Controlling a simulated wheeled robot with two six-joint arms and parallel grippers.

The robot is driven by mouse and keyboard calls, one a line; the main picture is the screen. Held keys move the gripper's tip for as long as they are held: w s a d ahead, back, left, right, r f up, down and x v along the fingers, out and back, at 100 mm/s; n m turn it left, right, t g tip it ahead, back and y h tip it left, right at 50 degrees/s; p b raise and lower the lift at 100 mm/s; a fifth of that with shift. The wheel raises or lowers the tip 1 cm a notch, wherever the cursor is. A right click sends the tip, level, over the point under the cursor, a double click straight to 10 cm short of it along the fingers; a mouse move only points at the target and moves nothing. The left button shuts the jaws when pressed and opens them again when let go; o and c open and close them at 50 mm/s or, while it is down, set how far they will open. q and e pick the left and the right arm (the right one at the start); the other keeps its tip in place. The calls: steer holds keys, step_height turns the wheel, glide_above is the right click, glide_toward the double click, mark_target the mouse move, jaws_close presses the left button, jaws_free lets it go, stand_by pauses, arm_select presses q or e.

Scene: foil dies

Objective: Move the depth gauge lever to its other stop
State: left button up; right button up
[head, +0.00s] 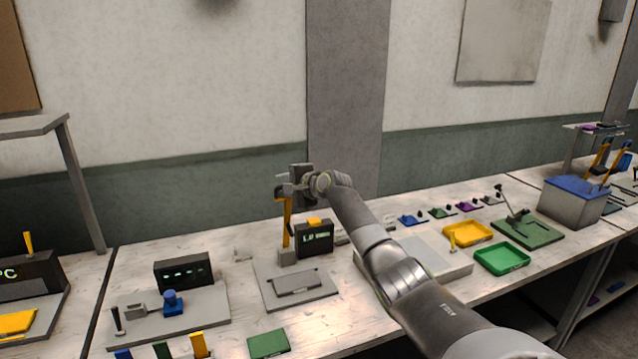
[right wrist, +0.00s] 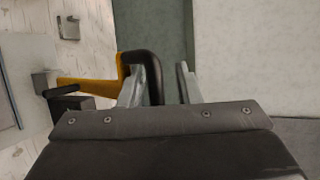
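A device with a dark display box (head: 314,239) reading what looks like "LO" stands on a grey plate (head: 275,297) at mid table. An upright orange arm (head: 286,225) rises beside the box from a grey block. In the right wrist view, the orange arm (right wrist: 88,83) ends at a curved black handle (right wrist: 153,72); I take this as the gauge lever. My right gripper (head: 285,187) is at the arm's top. In the right wrist view, my right gripper (right wrist: 160,88) has its fingers apart, the handle between them, near the left finger with a gap to the right one. My left gripper is out of view.
A black panel with a blue knob (head: 173,302) stands left. Yellow (head: 467,236) and green (head: 502,259) trays, a green plate with a dark lever (head: 528,232) and a blue-lidded box (head: 570,207) are right. A green block (head: 268,344) lies in front.

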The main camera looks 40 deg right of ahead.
arm_select(q)
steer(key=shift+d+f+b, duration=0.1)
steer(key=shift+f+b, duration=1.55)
steer(key=shift+b, duration=0.1)
arm_select(e)
steer(key=v, duration=1.5)
steer(key=shift+s+d+r, duration=0.25)
steer(key=shift+d+r, duration=0.05)
